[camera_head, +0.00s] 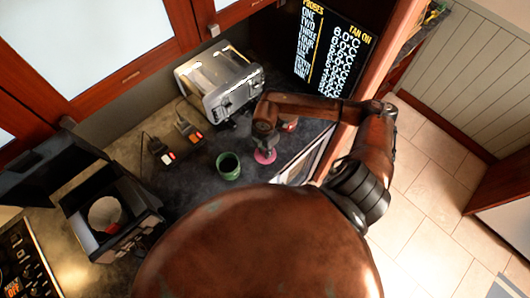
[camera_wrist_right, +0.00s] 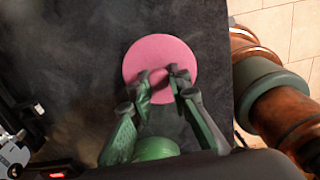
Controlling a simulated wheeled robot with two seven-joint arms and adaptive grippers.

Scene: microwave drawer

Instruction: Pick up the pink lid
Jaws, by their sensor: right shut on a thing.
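The pink lid (camera_head: 265,156) is a round disc near the right end of the dark counter in the head view. In the right wrist view the pink lid (camera_wrist_right: 160,54) is below my right gripper (camera_wrist_right: 161,80), whose two fingers are closed on its small central knob. In the head view my right gripper (camera_head: 266,142) points down over the lid and partly covers it. I cannot tell whether the lid touches the counter. My left gripper is not in view.
A green cup (camera_head: 228,167) stands left of the lid. A silver toaster (camera_head: 218,82) is behind. A black open appliance (camera_head: 110,212) stands at the left. Two small dark devices (camera_head: 187,130) with cables lie on the counter. A menu board (camera_head: 327,45) stands at the back right.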

